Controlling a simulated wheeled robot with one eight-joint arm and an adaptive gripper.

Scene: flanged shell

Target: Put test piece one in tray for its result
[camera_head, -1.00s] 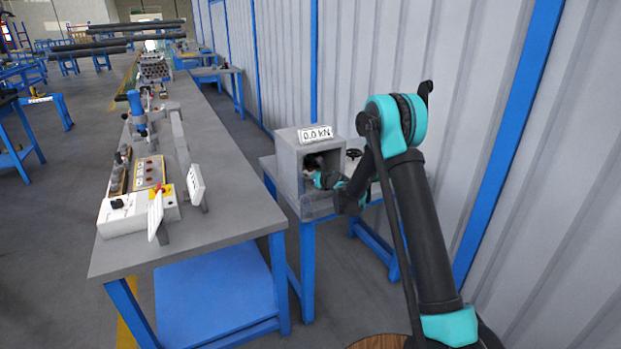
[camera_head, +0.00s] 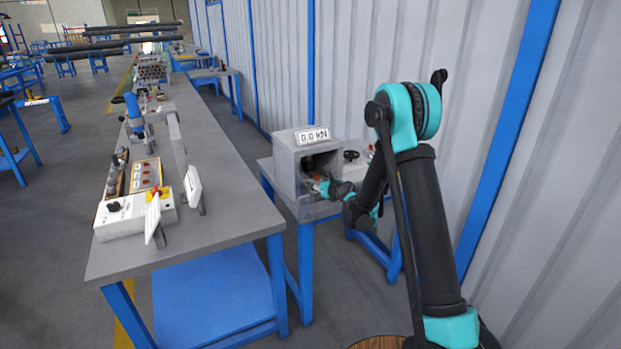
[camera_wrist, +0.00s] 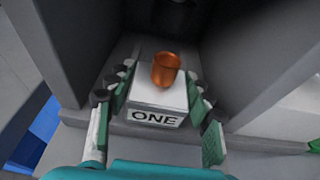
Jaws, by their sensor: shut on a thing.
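Test piece one (camera_wrist: 156,97) is a pale block with the label "ONE" on its front and an orange-copper rounded piece on top. My gripper (camera_wrist: 155,95) is shut on the block, with one finger on each side of it. In the wrist view it is at the mouth of the grey box of the testing machine (camera_wrist: 240,45). In the head view my gripper (camera_head: 318,187) is at the open front of that machine (camera_head: 288,165), whose display reads 0.0 kN. The orange top shows small there.
A long grey workbench (camera_head: 225,200) with blue legs stands to the left, carrying a white control box (camera_head: 130,217) and other apparatus. The machine stands on a smaller blue-legged table (camera_head: 308,212). A corrugated wall with blue posts is close on the right.

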